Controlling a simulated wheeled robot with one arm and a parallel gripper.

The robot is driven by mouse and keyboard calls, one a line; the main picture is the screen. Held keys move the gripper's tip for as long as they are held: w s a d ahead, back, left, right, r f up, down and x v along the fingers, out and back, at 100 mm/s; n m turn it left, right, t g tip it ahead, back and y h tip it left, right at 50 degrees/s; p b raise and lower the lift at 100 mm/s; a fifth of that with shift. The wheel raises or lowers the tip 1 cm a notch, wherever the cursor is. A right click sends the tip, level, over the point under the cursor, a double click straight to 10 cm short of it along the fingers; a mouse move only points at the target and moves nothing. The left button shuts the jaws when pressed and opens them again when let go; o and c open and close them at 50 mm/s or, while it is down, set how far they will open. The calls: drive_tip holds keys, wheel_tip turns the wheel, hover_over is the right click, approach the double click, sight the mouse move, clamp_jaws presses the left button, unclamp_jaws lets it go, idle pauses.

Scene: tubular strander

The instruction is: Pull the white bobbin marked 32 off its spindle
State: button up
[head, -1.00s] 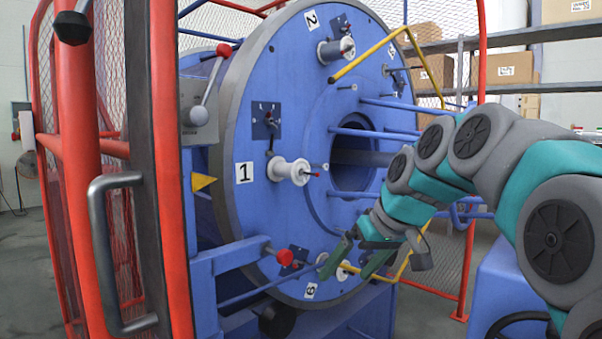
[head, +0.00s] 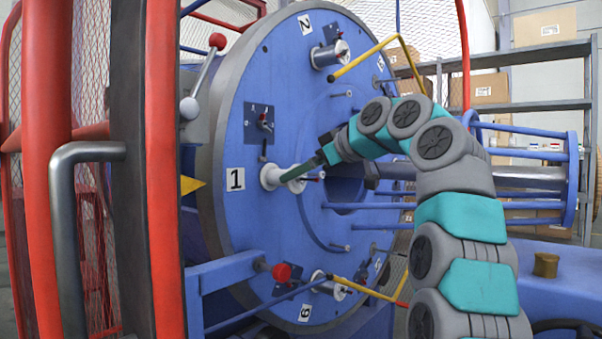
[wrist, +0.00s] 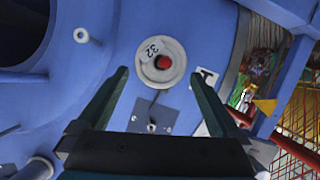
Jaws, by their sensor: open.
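The white bobbin marked 32 (wrist: 147,74) faces the wrist camera, with the red tip of its spindle (wrist: 164,62) at its centre. In the head view the bobbin (head: 268,177) sits on the blue disc beside the label 1, partly hidden by my gripper. My gripper (head: 290,176) is open and points at the bobbin's face. In the wrist view my gripper (wrist: 160,76) has one finger on each side of the bobbin, with a gap on both sides. I cannot tell whether the fingertips reach past the bobbin's front flange.
A dark plate with a small lever (head: 264,124) is just above the bobbin. Another bobbin (head: 330,53) is near label 2. Blue rods (head: 400,205) extend right from the disc. A yellow bent bar (head: 378,57) passes above my arm. A red guard post (head: 166,200) stands left.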

drive_tip(key=shift+p+x, duration=0.6)
drive_tip(key=shift+x, duration=3.35)
drive_tip(key=shift+r, duration=0.1)
drive_tip(key=shift+c, duration=0.4)
clamp_jaws()
